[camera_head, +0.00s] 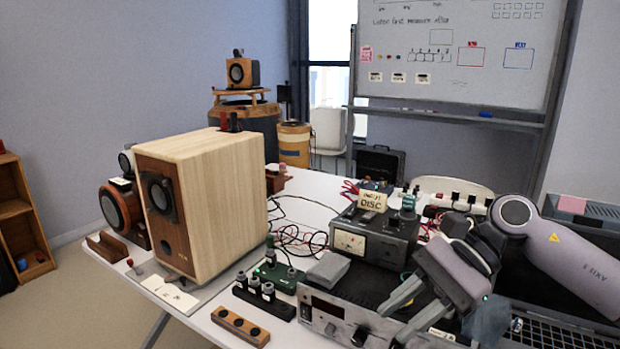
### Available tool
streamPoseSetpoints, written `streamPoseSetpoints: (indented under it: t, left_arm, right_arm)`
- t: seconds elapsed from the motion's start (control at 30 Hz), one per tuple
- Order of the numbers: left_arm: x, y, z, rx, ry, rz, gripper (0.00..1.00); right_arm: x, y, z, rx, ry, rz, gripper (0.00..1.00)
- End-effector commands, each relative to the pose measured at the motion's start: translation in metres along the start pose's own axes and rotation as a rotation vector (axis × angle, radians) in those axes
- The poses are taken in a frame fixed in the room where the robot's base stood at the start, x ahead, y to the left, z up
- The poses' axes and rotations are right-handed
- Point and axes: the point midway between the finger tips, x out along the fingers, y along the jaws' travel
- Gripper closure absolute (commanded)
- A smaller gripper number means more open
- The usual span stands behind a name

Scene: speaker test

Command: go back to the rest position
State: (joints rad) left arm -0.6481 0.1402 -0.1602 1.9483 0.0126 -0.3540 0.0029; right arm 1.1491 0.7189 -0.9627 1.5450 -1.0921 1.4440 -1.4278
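My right arm comes in from the right edge, and its gripper (392,323) hangs over the front right of the white table. Its two grey fingers point down and to the left, with a gap between them. I see nothing held in the gap. The fingertips are close to or above a grey front-panel device (325,318) with knobs; I cannot tell whether they touch it. My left gripper and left arm are not in view.
A large wooden speaker (235,190) stands on the table (318,187) at the left. A meter box (372,238) with a "DISC" card, cables and small knob blocks (265,300) crowd the middle. A whiteboard (455,50) stands behind.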

Motion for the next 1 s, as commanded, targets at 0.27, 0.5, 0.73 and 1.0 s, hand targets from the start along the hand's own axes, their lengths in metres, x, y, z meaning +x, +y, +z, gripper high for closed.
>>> streamPoseSetpoints:
  t: [0.27,0.5,0.73,1.0]
  left_arm:
    - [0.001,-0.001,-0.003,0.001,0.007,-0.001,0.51]
    - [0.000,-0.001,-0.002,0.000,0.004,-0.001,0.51]
    - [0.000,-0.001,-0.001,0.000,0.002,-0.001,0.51]
    - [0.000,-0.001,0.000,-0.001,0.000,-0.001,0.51]
  right_arm:
    - [0.054,-0.036,0.071,0.328,-0.519,-0.294,0.68]
    - [0.040,-0.061,0.094,0.760,-0.984,-0.494,0.68]
    - [0.011,-0.066,0.061,1.260,-1.417,-0.645,0.68]
    - [0.001,-0.025,-0.029,1.910,-1.887,-0.807,0.68]
